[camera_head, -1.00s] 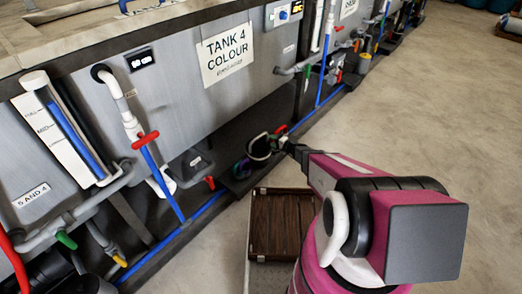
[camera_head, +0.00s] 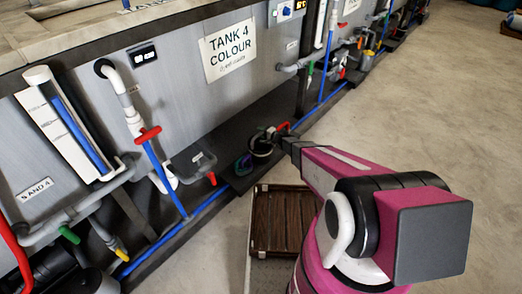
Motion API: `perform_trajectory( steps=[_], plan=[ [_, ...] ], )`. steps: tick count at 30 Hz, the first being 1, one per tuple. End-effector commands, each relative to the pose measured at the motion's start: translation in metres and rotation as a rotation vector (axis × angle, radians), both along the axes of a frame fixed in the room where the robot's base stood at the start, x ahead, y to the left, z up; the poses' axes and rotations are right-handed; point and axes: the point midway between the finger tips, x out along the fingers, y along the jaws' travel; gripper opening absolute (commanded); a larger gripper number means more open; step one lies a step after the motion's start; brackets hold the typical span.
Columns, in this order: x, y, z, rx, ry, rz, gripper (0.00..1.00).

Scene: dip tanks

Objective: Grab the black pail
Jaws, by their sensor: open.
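A small dark round vessel with a pale rim (camera_head: 262,147), which looks like the black pail, stands low by the foot of the tank front, under the tank 4 sign. My gripper (camera_head: 281,143) is at the end of my magenta arm, just to the right of this vessel. It is open, but its fingers are small and dark and hard to make out. I cannot tell whether the fingers touch the vessel or stand around its rim or handle.
A red tap handle (camera_head: 283,127) and a blue pipe (camera_head: 322,105) are close behind. A brown slatted crate (camera_head: 280,222) stands in front. Open floor (camera_head: 430,120) lies to the right.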

Motion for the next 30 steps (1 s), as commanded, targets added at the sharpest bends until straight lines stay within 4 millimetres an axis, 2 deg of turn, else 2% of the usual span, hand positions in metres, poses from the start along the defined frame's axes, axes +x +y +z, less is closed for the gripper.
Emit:
perform_trajectory(
  steps=[3,5,6,8,17,20,30],
  plan=[
    [0.0,-0.001,0.0,0.0,0.0,0.0,0.51],
    [0.0,-0.001,0.0,0.0,0.0,0.0,0.31],
    [-0.001,-0.001,0.0,0.0,0.0,0.0,0.18],
    [-0.001,-0.001,0.0,0.0,0.0,0.0,0.0],
    [-0.001,-0.001,0.001,0.0,0.0,0.0,0.0],
    [-0.001,-0.001,0.008,0.0,-0.001,0.0,0.0],
    [-0.002,-0.001,0.068,0.0,-0.002,-0.001,0.0]
  ],
)
